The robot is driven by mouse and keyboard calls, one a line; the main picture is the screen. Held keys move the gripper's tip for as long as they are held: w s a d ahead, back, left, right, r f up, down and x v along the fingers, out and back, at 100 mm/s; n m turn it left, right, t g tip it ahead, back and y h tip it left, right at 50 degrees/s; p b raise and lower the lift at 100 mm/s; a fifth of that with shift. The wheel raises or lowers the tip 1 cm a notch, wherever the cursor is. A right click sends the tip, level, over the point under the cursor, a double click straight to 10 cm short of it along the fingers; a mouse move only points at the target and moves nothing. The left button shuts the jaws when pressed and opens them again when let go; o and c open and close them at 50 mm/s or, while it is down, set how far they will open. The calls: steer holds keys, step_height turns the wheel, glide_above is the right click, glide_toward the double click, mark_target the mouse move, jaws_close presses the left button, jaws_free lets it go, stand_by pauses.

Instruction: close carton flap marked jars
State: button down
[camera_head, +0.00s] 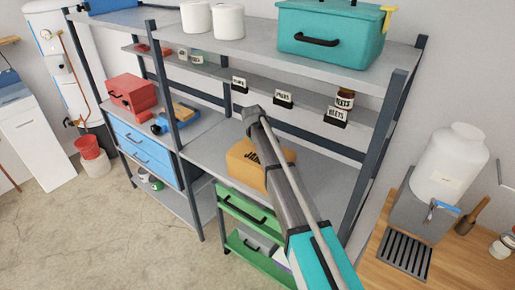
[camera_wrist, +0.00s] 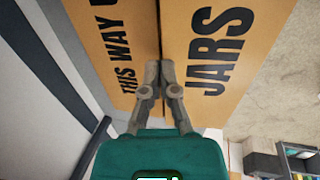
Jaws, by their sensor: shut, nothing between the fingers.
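The orange-brown carton (camera_head: 240,164) stands on the middle shelf in the head view, partly hidden behind my arm. Black letters, partly covered, show on its near side. In the wrist view a panel marked JARS (camera_wrist: 268,22) fills the upper right. A panel marked THIS WAY (camera_wrist: 88,14) lies to its left, with a narrow dark seam between them. My gripper (camera_wrist: 160,68) is shut and empty, its fingertips at this seam. I cannot tell whether they touch the cardboard. In the head view the fingers are hidden, and how far the flap stands open is unclear.
Shelf posts (camera_head: 371,150) and the upper shelf (camera_head: 255,47) surround the carton bay. Green drawers (camera_head: 243,205) sit below it. Small labelled holders line the shelf behind. A teal toolbox (camera_head: 330,34) stands above. A wooden counter (camera_head: 378,270) is at right; the floor at left is open.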

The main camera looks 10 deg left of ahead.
steer(key=shift+r, duration=0.15)
steer(key=shift+r+p, duration=0.65)
steer(key=shift+p, duration=0.15)
steer(key=shift+r, duration=0.1)
steer(key=p+v, duration=0.4)
steer(key=shift+w+d, duration=0.1)
steer(key=shift+w, duration=0.2)
steer(key=w+d+p+v, duration=0.1)
steer(key=p+v, duration=0.8)
steer(key=p, duration=0.1)
steer(key=shift+a+r, duration=0.3)
steer(key=shift+r, duration=0.25)
steer(key=shift+s+f, duration=0.1)
stand_by(0.4)
